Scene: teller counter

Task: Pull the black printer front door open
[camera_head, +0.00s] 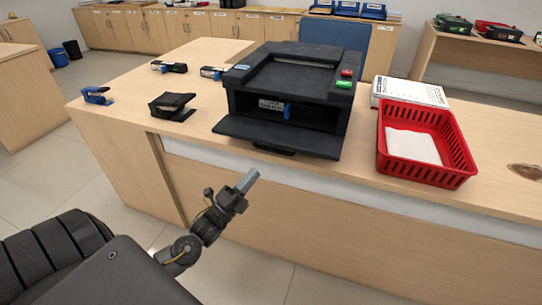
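The black printer (300,75) stands on the wooden counter. Its front door (275,134) is folded down and lies roughly level in front of the body. A dark handle (273,149) shows at the door's front edge. The opening behind it shows a part with a white label and a blue piece (287,109). My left gripper (249,179) is below and in front of the door, apart from it, near the counter's front side. Its grey fingers look close together, but the angle hides whether there is a gap. My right gripper is not in view.
A red basket (467,160) holding white paper stands right of the printer, with a white paper pack (410,91) behind it. A black stapler-like item (173,106) and a blue item (97,95) lie to the left. The counter between them and the printer is mostly clear.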

